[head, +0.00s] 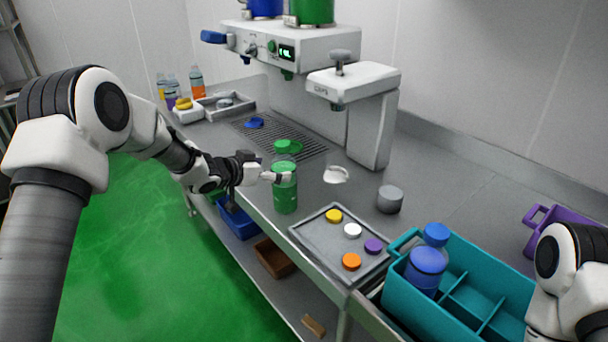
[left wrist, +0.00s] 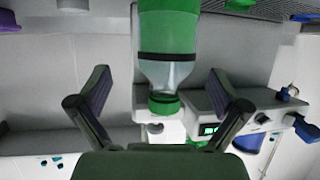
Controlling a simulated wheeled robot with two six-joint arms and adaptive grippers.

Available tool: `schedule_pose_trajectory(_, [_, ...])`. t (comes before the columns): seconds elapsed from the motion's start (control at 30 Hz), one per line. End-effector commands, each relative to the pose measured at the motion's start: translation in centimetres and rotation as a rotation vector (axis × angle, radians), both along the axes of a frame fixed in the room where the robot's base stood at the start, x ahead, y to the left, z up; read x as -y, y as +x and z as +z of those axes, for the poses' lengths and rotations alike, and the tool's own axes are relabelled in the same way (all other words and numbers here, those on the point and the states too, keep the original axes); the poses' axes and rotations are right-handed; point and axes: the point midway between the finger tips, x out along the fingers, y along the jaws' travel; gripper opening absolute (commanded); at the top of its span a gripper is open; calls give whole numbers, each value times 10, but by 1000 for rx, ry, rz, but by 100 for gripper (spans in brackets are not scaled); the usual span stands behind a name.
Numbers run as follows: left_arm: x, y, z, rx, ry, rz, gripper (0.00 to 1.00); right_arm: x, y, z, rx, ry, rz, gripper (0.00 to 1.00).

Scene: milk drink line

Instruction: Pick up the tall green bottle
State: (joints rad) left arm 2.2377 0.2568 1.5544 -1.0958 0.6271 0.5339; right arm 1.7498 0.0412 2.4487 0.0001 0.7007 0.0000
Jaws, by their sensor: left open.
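The tall green bottle (head: 285,192) stands upright near the front edge of the steel counter, with green liquid inside and a green cap. My left gripper (head: 272,177) is open at the bottle's upper body, and one finger overlaps it in the head view. In the left wrist view the bottle (left wrist: 168,40) appears upside down, cap lowest, between the spread fingers of my left gripper (left wrist: 158,88). Clear gaps show on both sides there. Only part of my right arm shows at the lower right of the head view; its gripper is out of frame.
A grey tray (head: 311,237) with coloured caps lies right of the bottle. A teal crate (head: 400,296) holds blue-capped bottles. The drink machine (head: 300,45) stands behind, over a drip grid (head: 252,137). A grey cylinder (head: 390,199) stands on the counter. Several bottles stand far left.

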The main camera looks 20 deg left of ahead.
Motion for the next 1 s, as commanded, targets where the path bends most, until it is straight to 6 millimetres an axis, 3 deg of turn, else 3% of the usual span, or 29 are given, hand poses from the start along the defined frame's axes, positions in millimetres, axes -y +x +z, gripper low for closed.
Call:
schedule_pose_trajectory(0.47, [23,59,-30,-1,1,-1,100,0,0,21,-2,0,1,73])
schedule_pose_trajectory(0.73, [26,64,-34,-1,-2,1,100,0,0,21,-2,0,1,73])
schedule_pose_trajectory(1.0, [26,64,-34,-2,-1,1,4,0,0,20,-2,0,1,73])
